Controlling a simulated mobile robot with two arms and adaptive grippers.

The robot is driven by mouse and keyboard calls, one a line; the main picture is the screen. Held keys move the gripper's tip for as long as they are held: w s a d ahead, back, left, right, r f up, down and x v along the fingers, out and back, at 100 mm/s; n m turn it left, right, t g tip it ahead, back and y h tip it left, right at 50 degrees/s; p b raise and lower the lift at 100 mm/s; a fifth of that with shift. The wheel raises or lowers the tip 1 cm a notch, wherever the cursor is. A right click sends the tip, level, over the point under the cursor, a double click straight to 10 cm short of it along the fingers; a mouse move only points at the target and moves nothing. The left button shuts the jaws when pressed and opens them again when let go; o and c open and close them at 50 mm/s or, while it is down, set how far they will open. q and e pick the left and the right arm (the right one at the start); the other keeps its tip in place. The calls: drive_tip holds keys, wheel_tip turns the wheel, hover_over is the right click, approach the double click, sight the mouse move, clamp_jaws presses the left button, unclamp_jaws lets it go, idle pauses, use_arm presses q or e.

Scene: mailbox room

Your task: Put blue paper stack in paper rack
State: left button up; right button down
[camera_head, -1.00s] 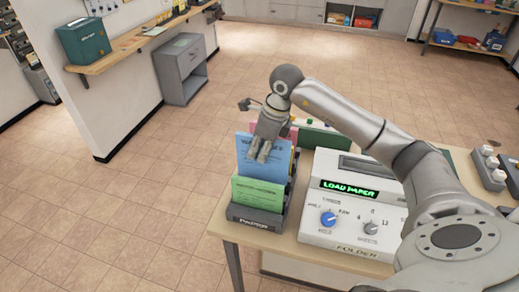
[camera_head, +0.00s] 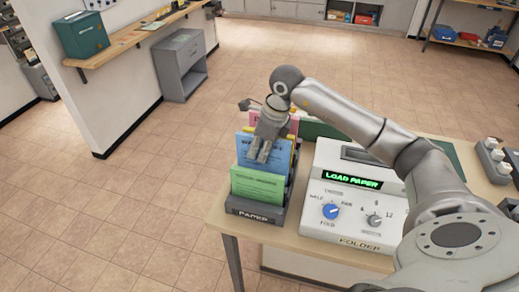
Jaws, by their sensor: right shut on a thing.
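The blue paper stack (camera_head: 248,158) stands upright in the dark paper rack (camera_head: 255,213), behind a green paper stack (camera_head: 257,186). Only its upper part shows; its lower edge is hidden behind the green stack. My right gripper (camera_head: 262,155) points down over the blue stack's right part and is shut on it. My left gripper is out of view.
Pink paper (camera_head: 277,121) and a yellow edge show behind the blue stack. A folder machine (camera_head: 352,200) with a lit "LOAD PAPER" display stands right of the rack on the wooden table (camera_head: 225,214). Tiled floor lies open to the left.

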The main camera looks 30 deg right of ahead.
drive_tip(key=shift+f+b, duration=1.9)
drive_tip(key=shift+f, duration=0.4)
drive_tip(key=c, duration=1.4)
unclamp_jaws()
drive_tip(key=shift+o, duration=0.2)
drive_tip(key=shift+r, duration=0.1)
wheel_tip(320, 180, up, 7)
drive_tip(key=p, duration=0.4)
